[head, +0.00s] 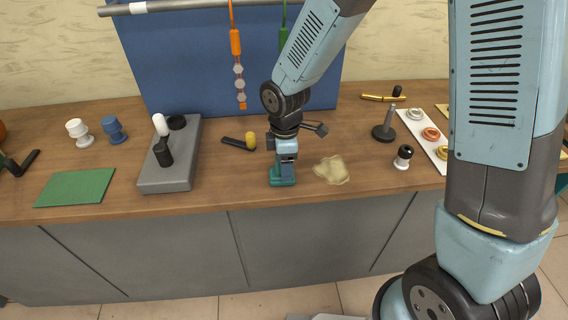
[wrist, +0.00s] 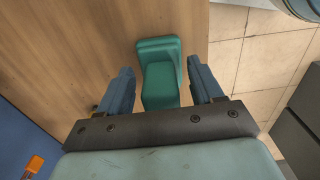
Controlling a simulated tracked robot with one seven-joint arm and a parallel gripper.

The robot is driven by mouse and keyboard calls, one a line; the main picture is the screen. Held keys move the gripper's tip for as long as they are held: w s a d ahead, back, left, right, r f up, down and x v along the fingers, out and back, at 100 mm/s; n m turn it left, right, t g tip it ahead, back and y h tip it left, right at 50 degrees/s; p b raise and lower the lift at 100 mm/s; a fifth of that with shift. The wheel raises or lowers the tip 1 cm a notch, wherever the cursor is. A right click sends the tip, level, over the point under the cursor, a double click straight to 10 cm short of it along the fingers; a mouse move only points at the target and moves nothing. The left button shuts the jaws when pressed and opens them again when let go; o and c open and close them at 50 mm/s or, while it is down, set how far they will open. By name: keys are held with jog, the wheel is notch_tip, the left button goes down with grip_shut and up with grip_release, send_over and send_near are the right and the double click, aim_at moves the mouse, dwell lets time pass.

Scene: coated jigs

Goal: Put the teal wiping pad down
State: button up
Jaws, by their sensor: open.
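The teal wiping pad (wrist: 160,72) rests on the wooden bench top near its front edge. In the wrist view it lies between the two fingers of my gripper (wrist: 160,88), with a gap on each side. My gripper is open and around the pad without gripping it. In the head view the gripper (head: 284,172) points down over the pad (head: 281,181), which shows as a teal block low at the fingers. The fingers hide part of the pad there.
A crumpled beige cloth (head: 331,170) lies just right of the pad. A grey block fixture (head: 168,178) stands to the left, and a green mat (head: 75,187) lies farther left. A dark-handled tool with a yellow end (head: 239,143) lies behind. The bench's front edge is close.

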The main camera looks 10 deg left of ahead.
notch_tip(320, 180, up, 12)
jog(key=shift+f, duration=0.1)
jog(key=shift+d, duration=0.1)
jog(key=s+d+r+m+t, duration=0.2)
jog(key=d+r+m, duration=0.5)
jog(key=d, duration=0.4)
jog(key=s+d+r+m+t, duration=0.2)
jog(key=d+r+m, duration=0.55)
jog(key=d, duration=0.35)
jog(key=s+d+r+m+t, duration=0.1)
jog(key=s+d+r+m, duration=0.1)
jog(key=s+d+m, duration=0.4)
jog(key=shift+s+d+r+t, duration=0.3)
jog(key=shift+s+d+r, duration=0.15)
jog(key=shift+d, duration=0.4)
